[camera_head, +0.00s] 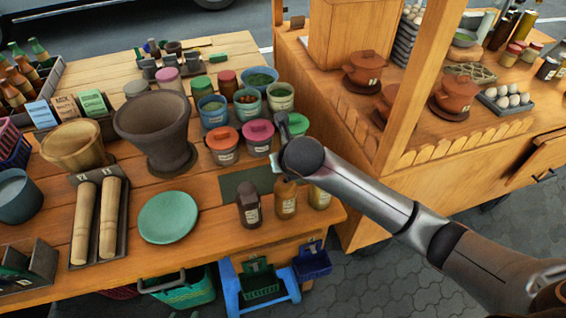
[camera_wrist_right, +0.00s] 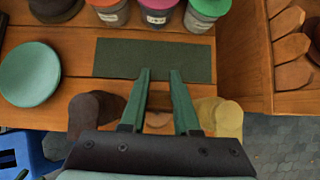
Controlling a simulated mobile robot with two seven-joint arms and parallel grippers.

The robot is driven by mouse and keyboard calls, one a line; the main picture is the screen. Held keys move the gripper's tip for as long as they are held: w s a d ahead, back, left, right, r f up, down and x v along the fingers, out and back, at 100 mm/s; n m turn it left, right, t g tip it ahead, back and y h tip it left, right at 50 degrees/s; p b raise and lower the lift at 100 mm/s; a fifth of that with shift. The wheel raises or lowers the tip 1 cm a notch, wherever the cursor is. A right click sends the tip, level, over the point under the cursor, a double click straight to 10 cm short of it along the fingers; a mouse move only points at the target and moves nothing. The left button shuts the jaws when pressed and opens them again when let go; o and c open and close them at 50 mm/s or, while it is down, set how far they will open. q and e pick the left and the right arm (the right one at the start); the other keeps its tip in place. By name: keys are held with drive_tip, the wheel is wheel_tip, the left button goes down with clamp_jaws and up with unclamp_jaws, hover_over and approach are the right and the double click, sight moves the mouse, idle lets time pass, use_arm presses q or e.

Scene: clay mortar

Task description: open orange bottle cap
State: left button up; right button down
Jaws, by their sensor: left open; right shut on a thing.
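The orange-brown bottle (camera_head: 286,200) with a pale label stands upright near the table's front edge, between two other bottles. My right gripper (camera_head: 276,163), on the arm from the right, is at the bottle's top. In the right wrist view, its two green fingers (camera_wrist_right: 160,76) stand either side of a brownish part of the bottle (camera_wrist_right: 160,119). The gripper is shut on the bottle's top; the cap itself is mostly hidden. I cannot make out my left gripper in either view.
A dark brown bottle (camera_head: 248,206) stands close left and a yellowish bottle (camera_head: 319,197) close right. A dark green mat (camera_head: 245,181) lies behind them. A teal plate (camera_head: 168,217) is left. Lidded jars (camera_head: 258,138) stand behind the mat. A blue stool (camera_head: 262,288) stands below.

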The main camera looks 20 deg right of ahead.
drive_tip(key=g, duration=0.1)
drive_tip(key=f+g, duration=0.1)
drive_tip(key=g, duration=0.2)
drive_tip(key=shift+w+f, duration=0.15)
drive_tip(key=shift+f, duration=0.1)
idle(0.4)
drive_tip(key=c, duration=1.1)
unclamp_jaws()
drive_tip(key=o, duration=0.5)
drive_tip(key=shift+w+r, duration=0.15)
drive_tip(key=shift+w, duration=0.05)
drive_tip(key=shift+c, duration=0.2)
drive_tip(key=shift+r, duration=0.15)
drive_tip(key=v, duration=1.2)
drive_tip(key=shift+r, duration=0.2)
